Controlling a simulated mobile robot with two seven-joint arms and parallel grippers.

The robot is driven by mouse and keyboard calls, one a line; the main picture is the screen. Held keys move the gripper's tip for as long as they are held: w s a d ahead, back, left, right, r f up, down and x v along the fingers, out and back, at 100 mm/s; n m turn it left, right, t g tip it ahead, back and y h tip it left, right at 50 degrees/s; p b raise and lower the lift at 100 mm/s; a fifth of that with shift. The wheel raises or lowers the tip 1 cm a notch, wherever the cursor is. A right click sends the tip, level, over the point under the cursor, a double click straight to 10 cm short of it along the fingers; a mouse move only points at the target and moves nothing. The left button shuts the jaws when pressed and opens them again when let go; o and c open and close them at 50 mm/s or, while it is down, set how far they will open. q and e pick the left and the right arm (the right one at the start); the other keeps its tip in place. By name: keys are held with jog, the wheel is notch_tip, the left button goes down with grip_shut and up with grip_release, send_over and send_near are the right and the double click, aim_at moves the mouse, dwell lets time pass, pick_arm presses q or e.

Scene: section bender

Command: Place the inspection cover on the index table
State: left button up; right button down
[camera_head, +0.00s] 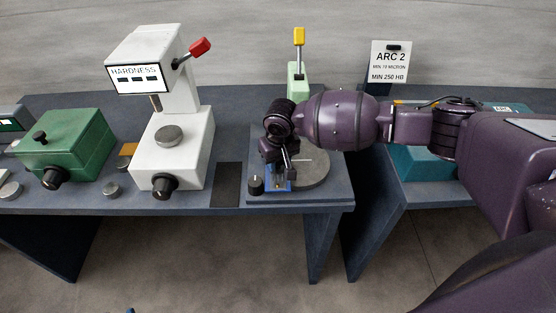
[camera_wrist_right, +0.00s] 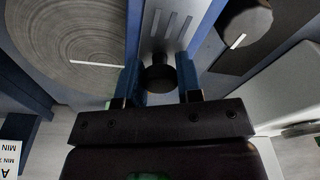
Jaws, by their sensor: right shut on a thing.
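The index table (camera_head: 314,172) is a round grey disc on the dark fixture base. It also shows in the right wrist view (camera_wrist_right: 75,45), with fine rings and a white index line. My right gripper (camera_head: 278,168) is just left of the disc, pointing down. In the wrist view its blue fingers (camera_wrist_right: 159,82) are shut on the black knob of the inspection cover (camera_wrist_right: 172,28), a silver plate with several slots. The cover is beside the disc, not over it. I cannot tell whether it touches what lies below. My left gripper is not in view.
A black knob (camera_head: 256,185) stands left of the gripper. A green post with a yellow-topped lever (camera_head: 299,50) rises behind. The white hardness tester (camera_head: 175,150) and green box (camera_head: 68,145) stand left. A dark pad (camera_head: 227,185) lies between tester and fixture.

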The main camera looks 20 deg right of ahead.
aim_at(280, 172)
jog(key=c, duration=0.8)
grip_release()
jog(key=shift+f, duration=0.1)
jog(key=r, duration=0.4)
jog(key=s+r, duration=0.1)
jog(key=r, duration=0.7)
jog(key=shift+s+d+r, duration=0.1)
jog(key=shift+s, duration=0.15)
